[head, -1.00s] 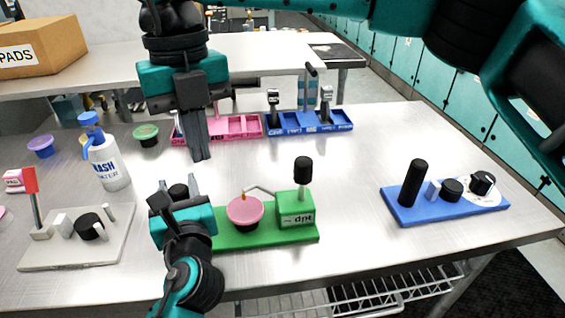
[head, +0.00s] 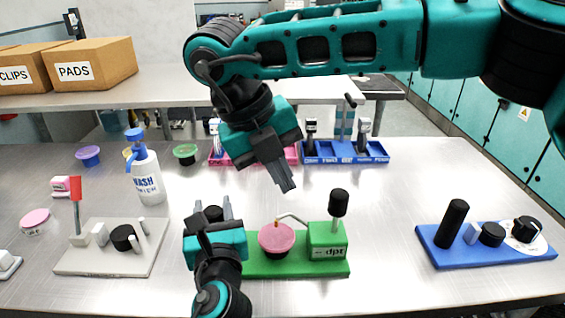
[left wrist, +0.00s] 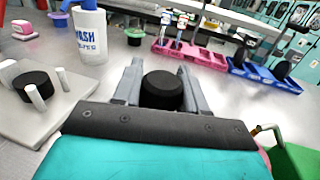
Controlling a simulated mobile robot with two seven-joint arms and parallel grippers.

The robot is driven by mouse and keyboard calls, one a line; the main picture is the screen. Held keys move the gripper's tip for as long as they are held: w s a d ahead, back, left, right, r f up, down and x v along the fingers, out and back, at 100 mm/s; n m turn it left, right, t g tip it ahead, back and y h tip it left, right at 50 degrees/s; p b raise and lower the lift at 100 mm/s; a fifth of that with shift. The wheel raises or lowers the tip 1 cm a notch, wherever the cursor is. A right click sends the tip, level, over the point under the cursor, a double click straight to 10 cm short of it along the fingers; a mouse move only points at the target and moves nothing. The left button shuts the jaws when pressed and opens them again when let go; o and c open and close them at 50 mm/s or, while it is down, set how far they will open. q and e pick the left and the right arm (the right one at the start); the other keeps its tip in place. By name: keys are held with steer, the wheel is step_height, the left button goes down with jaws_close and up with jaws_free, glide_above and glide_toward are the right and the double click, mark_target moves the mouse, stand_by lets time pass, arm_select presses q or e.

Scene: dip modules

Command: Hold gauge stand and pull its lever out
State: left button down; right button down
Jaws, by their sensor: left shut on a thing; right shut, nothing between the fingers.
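The green stand (head: 295,268) carries a box (head: 327,241) marked "dpt", an upright lever with a black grip (head: 338,203), a bent thin rod and a pink-topped cup (head: 276,239). My left gripper (head: 213,210) is shut around a black round post at the stand's left end. The left wrist view shows this black post (left wrist: 162,90) between the two fingers. My right gripper (head: 287,187) is shut and empty, pointing down, above and behind the stand, left of the black grip and apart from it.
A grey stand with a red-topped lever (head: 75,190) is at left, with a wash bottle (head: 148,180) behind it. A blue stand (head: 480,254) with a dial is at right. Pink and blue trays (head: 345,158) lie behind. The table between the green and blue stands is clear.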

mark_target(343, 196)
steer(key=shift+w+d+f, duration=0.25)
steer(key=shift+d+f, duration=0.65)
steer(key=shift+d, duration=0.1)
steer(key=shift+w+d+f, duration=0.3)
steer(key=shift+d+f, duration=0.6)
steer(key=shift+d, duration=0.1)
steer(key=shift+w+d+f, duration=0.25)
steer(key=shift+d+f, duration=0.65)
steer(key=shift+d, duration=0.1)
steer(key=shift+d, duration=0.1)
steer(key=shift+d+y, duration=0.25)
steer(key=shift+y, duration=0.15)
steer(key=shift+d+r, duration=0.1)
steer(key=shift+d+r+y, duration=0.15)
steer(key=shift+d+y, duration=1.35)
steer(key=shift+y, duration=0.2)
steer(key=shift+d+f+y, duration=0.15)
steer(key=shift+d+y, duration=0.75)
steer(key=shift+y, duration=0.15)
steer(key=shift+d+f+y, duration=0.15)
steer(key=shift+d+y, duration=0.75)
steer(key=shift+y, duration=0.15)
